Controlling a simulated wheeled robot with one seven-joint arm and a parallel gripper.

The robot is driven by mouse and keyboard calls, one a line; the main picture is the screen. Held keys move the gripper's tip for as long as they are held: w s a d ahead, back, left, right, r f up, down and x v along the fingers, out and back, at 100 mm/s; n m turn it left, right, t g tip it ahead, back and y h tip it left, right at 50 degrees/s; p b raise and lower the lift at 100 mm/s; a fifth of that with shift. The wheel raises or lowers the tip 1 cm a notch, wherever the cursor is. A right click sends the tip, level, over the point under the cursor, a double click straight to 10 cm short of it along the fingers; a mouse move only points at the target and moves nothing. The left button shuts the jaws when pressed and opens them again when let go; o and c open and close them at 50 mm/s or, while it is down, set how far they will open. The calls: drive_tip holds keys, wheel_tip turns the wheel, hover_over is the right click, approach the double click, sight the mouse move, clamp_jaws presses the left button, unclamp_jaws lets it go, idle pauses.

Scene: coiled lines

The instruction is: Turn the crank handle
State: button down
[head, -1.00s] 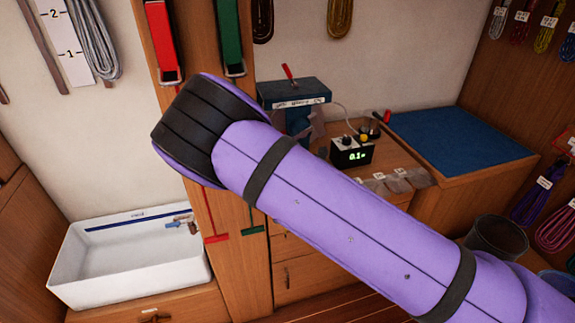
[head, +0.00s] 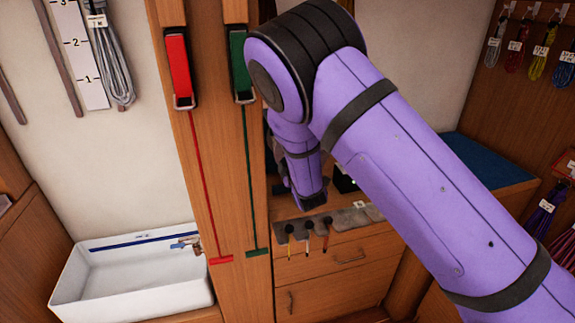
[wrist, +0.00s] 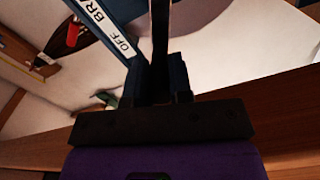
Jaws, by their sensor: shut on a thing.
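My gripper (wrist: 160,70) shows as dark parts rising in the middle of the wrist view, shut on the crank handle. The handle itself is hidden or too dark to make out. Just beyond is a blue brake housing (wrist: 122,10), with a white label (wrist: 106,30) reading "OFF BRA" and a red lever (wrist: 72,34) at its left. In the head view my upper arm covers the housing, and my wrist (head: 302,170) points down behind my elbow.
A wooden post with a red strap (head: 180,70) and a green strap (head: 240,65) stands left of my wrist. A white sink (head: 135,285) is at lower left. A grey tool strip (head: 345,219) hangs on the drawer cabinet's front. A blue mat (head: 490,160) lies at right.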

drive_tip(key=w+d+r+m, duration=0.1)
drive_tip(key=d+r+m, duration=0.3)
drive_tip(key=m, duration=0.8)
drive_tip(key=shift+w+d, duration=0.4)
drive_tip(key=shift+d, duration=1)
drive_tip(key=shift+r+m, duration=0.1)
drive_tip(key=shift+m, duration=0.2)
drive_tip(key=c, duration=1)
unclamp_jaws()
drive_tip(key=shift+c, duration=0.2)
drive_tip(key=v, duration=1)
drive_tip(key=shift+s, duration=0.4)
